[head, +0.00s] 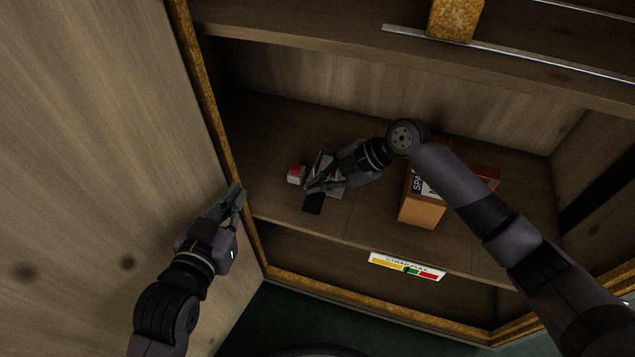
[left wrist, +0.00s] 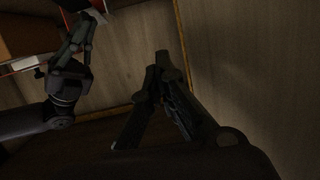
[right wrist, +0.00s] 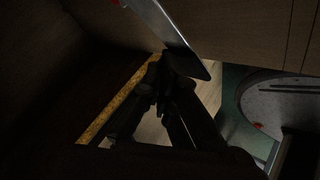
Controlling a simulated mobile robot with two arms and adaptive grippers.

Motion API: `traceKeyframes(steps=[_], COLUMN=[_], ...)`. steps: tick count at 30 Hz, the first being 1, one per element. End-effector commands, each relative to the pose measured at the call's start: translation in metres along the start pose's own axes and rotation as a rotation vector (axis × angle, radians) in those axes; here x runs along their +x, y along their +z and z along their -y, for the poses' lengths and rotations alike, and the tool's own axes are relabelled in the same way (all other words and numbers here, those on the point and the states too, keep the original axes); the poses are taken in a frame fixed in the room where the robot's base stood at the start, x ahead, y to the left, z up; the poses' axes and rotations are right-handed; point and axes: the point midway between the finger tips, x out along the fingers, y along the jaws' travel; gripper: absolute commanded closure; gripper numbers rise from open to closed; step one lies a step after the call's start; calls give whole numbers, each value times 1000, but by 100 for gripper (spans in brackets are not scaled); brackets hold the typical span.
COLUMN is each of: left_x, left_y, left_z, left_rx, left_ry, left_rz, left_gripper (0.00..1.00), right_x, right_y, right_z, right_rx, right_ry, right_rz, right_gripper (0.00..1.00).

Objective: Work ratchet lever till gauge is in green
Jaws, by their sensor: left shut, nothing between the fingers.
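The ratchet lever (right wrist: 170,28) is a pale metal bar with a black grip, seen in the right wrist view at my right gripper's fingertips (right wrist: 165,75). In the head view my right gripper (head: 312,187) is over the lever's grey base, its fingers close together; whether they clasp the grip is hidden. A black end (head: 314,204) shows below it. The gauge (head: 407,267) is a strip with yellow, green and red bands on the shelf's front edge; its pointer is too small to read. My left gripper (head: 238,197) is shut and empty beside the left post, apart from the lever.
A small box with a red button (head: 296,174) stands just left of the lever. An orange-brown carton (head: 422,213) stands on the shelf (head: 270,205) to the right, partly behind my right arm. A wooden panel (head: 110,120) closes the left side, and an upper shelf hangs above.

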Motion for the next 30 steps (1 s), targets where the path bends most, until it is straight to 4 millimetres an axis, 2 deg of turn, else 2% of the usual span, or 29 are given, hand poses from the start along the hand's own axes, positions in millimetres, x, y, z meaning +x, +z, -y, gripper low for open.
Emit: traceKeyframes(steps=[1, 30], left_x=[0, 2], left_y=[-1, -11], left_z=[0, -2], left_rx=[0, -1], left_ry=[0, 5], left_rz=[-5, -63], left_gripper=[100, 100], right_x=[4, 7], right_y=[-1, 1], right_z=[5, 8], right_rx=[3, 4], right_ry=[-12, -14], right_rz=[-5, -6], right_gripper=[100, 100])
